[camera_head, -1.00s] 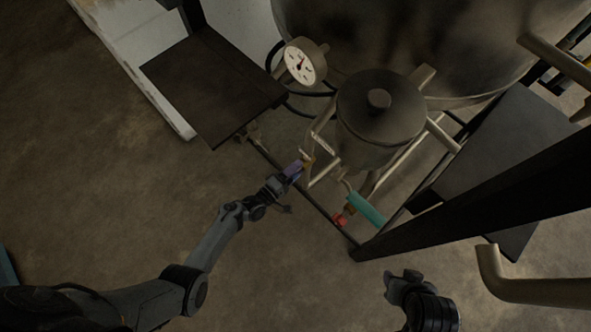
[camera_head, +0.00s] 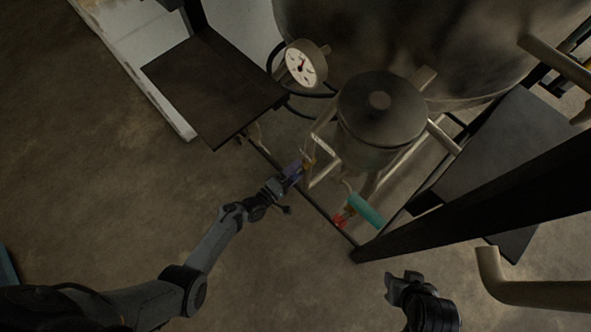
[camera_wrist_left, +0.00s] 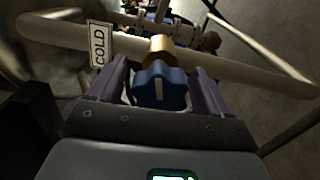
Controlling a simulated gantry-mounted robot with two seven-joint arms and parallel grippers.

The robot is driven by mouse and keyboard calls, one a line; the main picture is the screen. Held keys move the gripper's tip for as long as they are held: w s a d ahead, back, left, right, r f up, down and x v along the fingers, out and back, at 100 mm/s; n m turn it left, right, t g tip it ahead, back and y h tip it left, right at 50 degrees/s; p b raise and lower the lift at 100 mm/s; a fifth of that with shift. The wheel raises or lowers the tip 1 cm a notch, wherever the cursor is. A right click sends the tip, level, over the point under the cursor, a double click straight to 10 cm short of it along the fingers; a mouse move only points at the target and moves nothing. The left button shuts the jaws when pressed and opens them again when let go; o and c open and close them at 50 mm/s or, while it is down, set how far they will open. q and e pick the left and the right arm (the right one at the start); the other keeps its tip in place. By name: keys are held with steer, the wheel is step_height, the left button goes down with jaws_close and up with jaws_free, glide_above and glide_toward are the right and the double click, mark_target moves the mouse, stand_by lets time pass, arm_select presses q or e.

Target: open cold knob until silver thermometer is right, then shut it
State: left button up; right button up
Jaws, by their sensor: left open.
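The cold knob (camera_wrist_left: 160,86) is blue with a pale line and sits on a brass fitting (camera_wrist_left: 159,50) on a pale pipe. A white COLD tag (camera_wrist_left: 99,45) hangs just left of it. My left gripper (camera_wrist_left: 159,82) is open, with one purple finger on each side of the knob; contact is unclear. In the head view my left gripper (camera_head: 296,171) is at the pipe and mostly hides the knob. A white-faced round dial (camera_head: 300,67) with a dark needle stands above; its reading is too small to tell. I cannot make out the silver thermometer. My right gripper (camera_head: 390,286) is at lower right, away from the pipes.
A lidded metal pot (camera_head: 380,112) stands among pipes before a large tank (camera_head: 420,40). A red knob (camera_head: 340,221) and a teal cylinder (camera_head: 366,210) are right of my left gripper. Dark shelves (camera_head: 212,84) flank the setup. The floor at left is clear.

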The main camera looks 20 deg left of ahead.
arm_select(q)
steer(key=p+v, duration=0.2)
steer(key=v, duration=0.8)
steer(key=shift+s+a+p, duration=0.15)
steer(key=shift+a+p, duration=0.1)
steer(key=shift+p, duration=0.1)
steer(key=shift+r, duration=0.1)
stand_by(6.5)
